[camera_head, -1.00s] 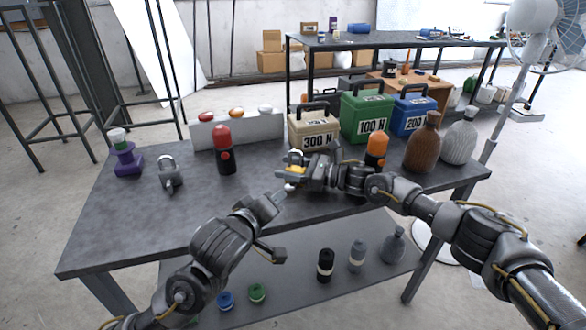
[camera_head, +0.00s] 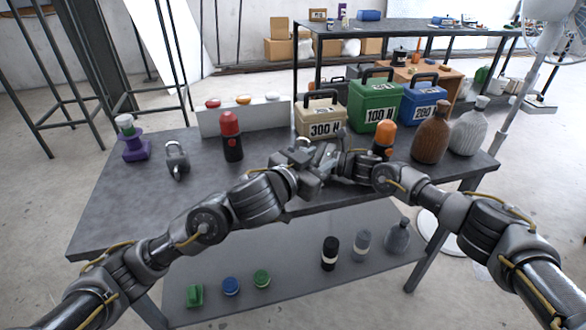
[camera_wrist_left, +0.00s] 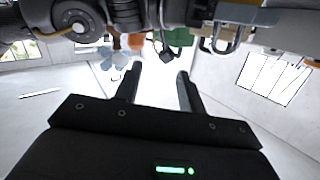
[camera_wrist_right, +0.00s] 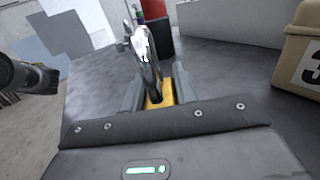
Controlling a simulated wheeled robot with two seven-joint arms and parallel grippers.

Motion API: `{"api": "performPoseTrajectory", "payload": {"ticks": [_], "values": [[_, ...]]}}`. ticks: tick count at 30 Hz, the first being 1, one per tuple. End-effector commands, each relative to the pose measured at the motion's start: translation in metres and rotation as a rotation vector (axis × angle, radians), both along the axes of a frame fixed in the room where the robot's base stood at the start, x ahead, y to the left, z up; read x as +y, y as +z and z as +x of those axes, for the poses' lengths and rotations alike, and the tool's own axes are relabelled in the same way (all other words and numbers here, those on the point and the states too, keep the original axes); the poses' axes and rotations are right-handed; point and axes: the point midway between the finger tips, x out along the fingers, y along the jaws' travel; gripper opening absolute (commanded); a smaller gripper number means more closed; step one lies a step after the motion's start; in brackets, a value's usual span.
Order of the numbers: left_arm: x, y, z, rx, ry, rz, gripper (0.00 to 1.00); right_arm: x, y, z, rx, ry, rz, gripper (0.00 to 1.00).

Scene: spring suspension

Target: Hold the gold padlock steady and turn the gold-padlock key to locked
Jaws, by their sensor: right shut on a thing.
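My right gripper (camera_wrist_right: 158,95) is shut on the gold padlock (camera_wrist_right: 160,93); the yellow body sits between its fingers and the silver shackle rises above it. In the head view the two hands hide nearly all of this padlock. I cannot make out the gold-padlock key in any current view.
On the table (camera_head: 110,215) stand a red-topped black cylinder (camera_head: 231,140), an orange-topped one (camera_head: 384,137), several weight cases such as the tan one (camera_head: 320,117), and brown (camera_head: 430,138) and grey bottles (camera_head: 468,130). The table's left front is clear.

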Motion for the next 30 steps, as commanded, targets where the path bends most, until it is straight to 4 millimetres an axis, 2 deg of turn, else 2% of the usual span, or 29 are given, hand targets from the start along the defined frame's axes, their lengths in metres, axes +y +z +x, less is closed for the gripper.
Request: {"api": "performPoseTrajectory", "payload": {"ticks": [1, 3, 7, 11, 15, 18, 22, 26, 30], "values": [[-0.014, 0.010, 0.006, -0.146, -0.093, 0.180, 0.40, 0.000, 0.000, 0.000, 0.000, -0.001, 0.000, 0.00], [-0.031, 0.013, 0.009, -0.337, -0.238, 0.435, 0.40, 0.000, 0.000, 0.000, 0.000, -0.001, 0.000, 0.00], [-0.038, 0.006, 0.017, -0.645, -0.511, 0.889, 0.40, 0.000, 0.000, 0.000, 0.000, -0.001, 0.000, 0.00], [-0.014, -0.003, 0.027, -0.869, -0.801, 1.273, 0.40, -0.001, 0.000, 0.000, 0.000, -0.001, 0.000, 0.00], [0.032, 0.000, 0.034, -0.997, -1.092, 1.553, 0.40, 0.000, 0.000, 0.000, 0.000, -0.001, 0.000, 0.00], [0.063, 0.007, 0.034, -1.039, -1.260, 1.663, 0.40, 0.000, 0.000, 0.000, 0.000, -0.001, 0.000, 0.00], [0.092, 0.016, 0.032, -1.060, -1.405, 1.730, 0.40, 0.000, 0.000, 0.000, 0.000, -0.001, 0.000, 0.00], [0.105, 0.021, 0.029, -1.064, -1.472, 1.751, 0.40, 0.000, 0.000, 0.000, 0.000, -0.001, 0.000, 0.00], [0.107, 0.021, 0.029, -1.067, -1.485, 1.754, 0.40, 0.000, 0.000, 0.000, 0.000, 0.000, 0.000, 0.00]]}}
